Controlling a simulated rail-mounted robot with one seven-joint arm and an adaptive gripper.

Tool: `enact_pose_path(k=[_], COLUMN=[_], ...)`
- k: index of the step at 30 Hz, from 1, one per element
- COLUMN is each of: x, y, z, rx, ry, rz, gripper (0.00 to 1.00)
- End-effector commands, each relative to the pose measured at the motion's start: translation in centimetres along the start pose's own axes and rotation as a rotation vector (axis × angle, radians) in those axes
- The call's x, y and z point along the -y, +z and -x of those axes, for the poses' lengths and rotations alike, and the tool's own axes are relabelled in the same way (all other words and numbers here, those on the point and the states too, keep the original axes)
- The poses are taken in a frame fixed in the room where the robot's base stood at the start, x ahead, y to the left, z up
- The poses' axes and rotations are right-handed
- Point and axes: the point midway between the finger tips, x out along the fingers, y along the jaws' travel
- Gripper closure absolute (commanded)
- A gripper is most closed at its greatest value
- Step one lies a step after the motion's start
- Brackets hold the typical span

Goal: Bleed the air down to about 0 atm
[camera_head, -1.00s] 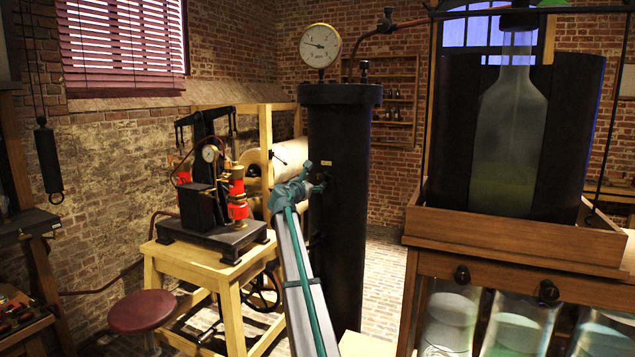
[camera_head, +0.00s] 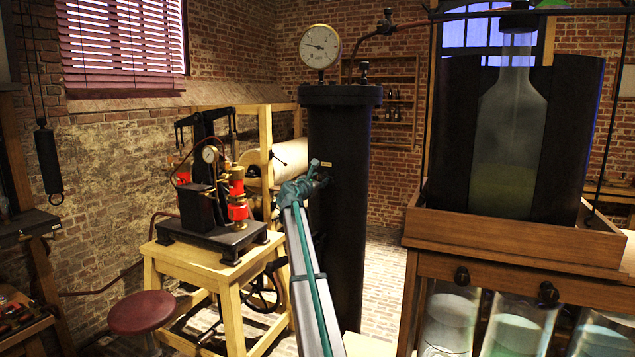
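A tall black cylinder (camera_head: 338,230) stands upright in the middle of the view. A round white dial gauge (camera_head: 320,46) sits on its top, with its dark needle pointing toward the left; the numbers are too small to read. Small valve fittings (camera_head: 363,70) and a red-brown pipe (camera_head: 400,26) are at the cylinder's top right. My gripper (camera_head: 318,178) is at a small dark fitting on the cylinder's upper left side, just below a small yellow label (camera_head: 326,163). The fingers are small and overlap the fitting, so I cannot tell whether they grip it.
A wooden stand (camera_head: 165,263) with a red-and-brass pump (camera_head: 237,196) is left of my arm. A red stool (camera_head: 142,312) is at lower left. A wooden cabinet (camera_head: 520,240) bearing a large glass bottle (camera_head: 506,125) and jars stands close on the right.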

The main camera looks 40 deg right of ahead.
Motion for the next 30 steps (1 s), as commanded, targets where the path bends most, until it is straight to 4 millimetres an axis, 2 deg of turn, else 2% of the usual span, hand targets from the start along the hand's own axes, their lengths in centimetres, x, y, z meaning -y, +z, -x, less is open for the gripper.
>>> enact_pose_path(k=[1,4,5,11,30], x=[0.0,0.0,0.0,-0.09,-0.12], y=[0.0,0.0,0.0,0.35,0.45], z=[0.01,0.01,0.01,0.06,0.07], rx=[0.0,0.0,0.0,-0.001,-0.001], ry=[0.0,0.0,0.0,-0.001,0.0], rz=[0.0,0.0,0.0,0.037,0.395], gripper=[0.77,0.93,0.95,0.95,0.95])
